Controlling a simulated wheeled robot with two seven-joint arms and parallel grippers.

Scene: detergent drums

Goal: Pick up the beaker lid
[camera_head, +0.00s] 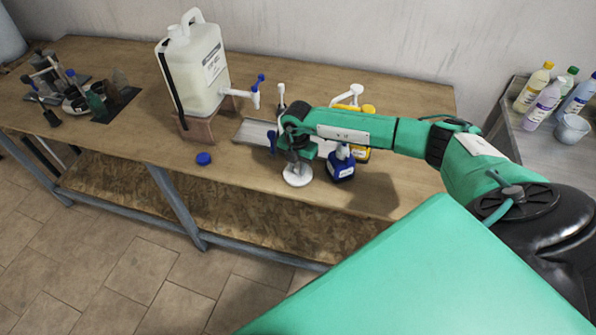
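My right arm reaches in from the right, and its gripper (297,166) points down near the front edge of the wooden table. A white round piece (297,180), which looks like the beaker lid, is directly below the fingertips. The fingers are small and dark here, so I cannot tell whether they are closed on it or only touching or above it. A small blue cap (203,158) lies on the table to the left. My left gripper is not in view.
A white drum (200,70) with a blue-handled tap stands on a brown block (195,127). A blue bottle (341,165) and a yellow one (361,154) stand close right of the gripper. Tools (75,95) lie far left. Bottles (545,100) stand on a side table.

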